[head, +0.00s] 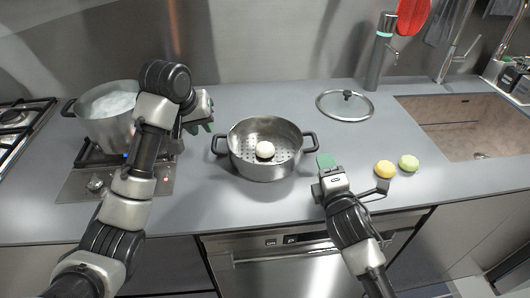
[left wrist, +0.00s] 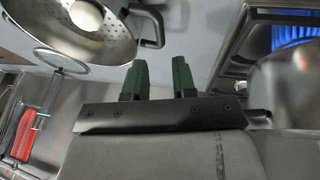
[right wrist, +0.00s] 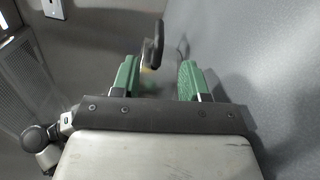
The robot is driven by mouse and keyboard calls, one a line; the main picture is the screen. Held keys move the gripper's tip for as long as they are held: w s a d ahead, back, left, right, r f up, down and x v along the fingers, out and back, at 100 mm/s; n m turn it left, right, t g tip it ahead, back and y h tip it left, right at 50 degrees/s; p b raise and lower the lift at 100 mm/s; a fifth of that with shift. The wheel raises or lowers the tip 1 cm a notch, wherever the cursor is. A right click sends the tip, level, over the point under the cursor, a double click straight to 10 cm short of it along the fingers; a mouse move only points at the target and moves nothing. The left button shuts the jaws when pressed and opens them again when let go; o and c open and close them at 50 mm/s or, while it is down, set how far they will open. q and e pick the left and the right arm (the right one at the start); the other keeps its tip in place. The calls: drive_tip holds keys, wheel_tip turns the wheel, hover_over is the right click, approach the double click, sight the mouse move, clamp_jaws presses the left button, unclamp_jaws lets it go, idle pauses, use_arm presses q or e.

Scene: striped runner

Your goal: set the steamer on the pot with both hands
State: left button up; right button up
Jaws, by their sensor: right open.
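The steamer (head: 247,164) is a grey perforated pan with two dark side handles, standing on the counter. A white bun (head: 265,149) lies in it. The pot (head: 104,128) stands on the hob at the left, with pale, steaming contents. My left gripper (head: 199,127) is between pot and steamer, left of the steamer's left handle. In the left wrist view its fingers (left wrist: 159,80) are apart and empty, with the handle (left wrist: 150,27) beyond them. My right gripper (head: 325,160) is beside the right handle (head: 311,142). In the right wrist view its fingers are apart, with the handle (right wrist: 153,45) at the gap.
A glass lid (head: 345,105) lies at the back right. A sink (head: 460,150) is further right. A blue flame (left wrist: 295,35) shows in the left wrist view.

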sight(213, 142)
use_arm(q)
drive_tip(key=x, duration=1)
use_arm(e)
drive_tip(key=w, duration=0.6)
drive_tip(key=w+a, duration=0.1)
drive_tip(key=w, duration=0.2)
drive_tip(key=shift+w+f, duration=0.1)
drive_tip(key=shift+w, duration=0.3)
use_arm(q)
clamp_jaws()
use_arm(e)
drive_tip(key=c, duration=0.5)
clamp_jaws()
use_arm(q)
drive_tip(key=shift+r, duration=0.15)
